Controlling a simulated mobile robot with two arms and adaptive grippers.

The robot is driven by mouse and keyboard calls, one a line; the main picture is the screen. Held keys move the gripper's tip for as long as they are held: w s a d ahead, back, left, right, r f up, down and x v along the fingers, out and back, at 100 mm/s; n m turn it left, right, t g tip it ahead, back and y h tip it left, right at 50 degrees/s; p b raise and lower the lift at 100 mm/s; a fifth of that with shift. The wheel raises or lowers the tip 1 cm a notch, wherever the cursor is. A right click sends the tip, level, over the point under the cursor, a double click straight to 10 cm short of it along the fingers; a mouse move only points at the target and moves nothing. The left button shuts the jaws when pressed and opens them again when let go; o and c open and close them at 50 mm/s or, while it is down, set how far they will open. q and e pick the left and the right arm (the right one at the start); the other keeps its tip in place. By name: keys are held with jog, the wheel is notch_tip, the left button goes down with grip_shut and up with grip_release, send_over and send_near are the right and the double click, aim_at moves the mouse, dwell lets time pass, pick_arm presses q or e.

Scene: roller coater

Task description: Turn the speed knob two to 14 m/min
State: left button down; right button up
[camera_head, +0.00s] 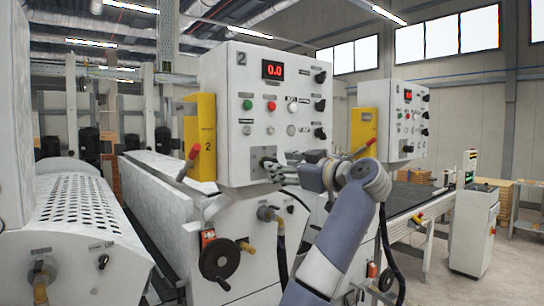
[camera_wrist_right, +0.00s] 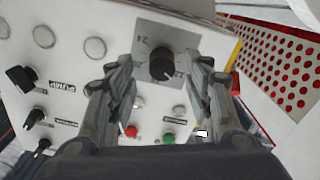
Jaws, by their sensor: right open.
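The panel marked 2 (camera_head: 230,120) has a red display (camera_head: 272,70) reading 0.0. My right gripper (camera_head: 272,168) is at the panel's lower part, in front of a grey plate (camera_head: 260,154); its fingers hide most of what is there in the head view. In the right wrist view a round black knob (camera_wrist_right: 160,63) sits on this grey plate (camera_wrist_right: 180,37), which bears small markings. My right gripper's open fingers (camera_wrist_right: 161,75) reach either side of the knob, with visible gaps. Where the knob points is unclear. My left gripper is not in view.
Green (camera_head: 247,104) and red (camera_head: 271,106) buttons and several black switches (camera_head: 320,105) are on the same panel. A second similar panel (camera_head: 403,120) is behind at right.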

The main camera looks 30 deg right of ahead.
jog(key=w, duration=0.1)
jog(key=w+p, duration=0.1)
jog(key=w, duration=0.1)
jog(key=w+p, duration=0.1)
jog(key=shift+w+a+r, duration=0.15)
jog(key=shift+a+r, duration=0.05)
jog(key=shift+a, duration=0.2)
jog(key=shift+w+d+f, duration=0.1)
jog(key=shift+w+f, duration=0.1)
jog(key=shift+w, duration=0.1)
jog(key=c, duration=1)
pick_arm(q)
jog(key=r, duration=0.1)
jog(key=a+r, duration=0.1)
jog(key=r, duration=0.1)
pick_arm(e)
jog(key=shift+c, duration=0.4)
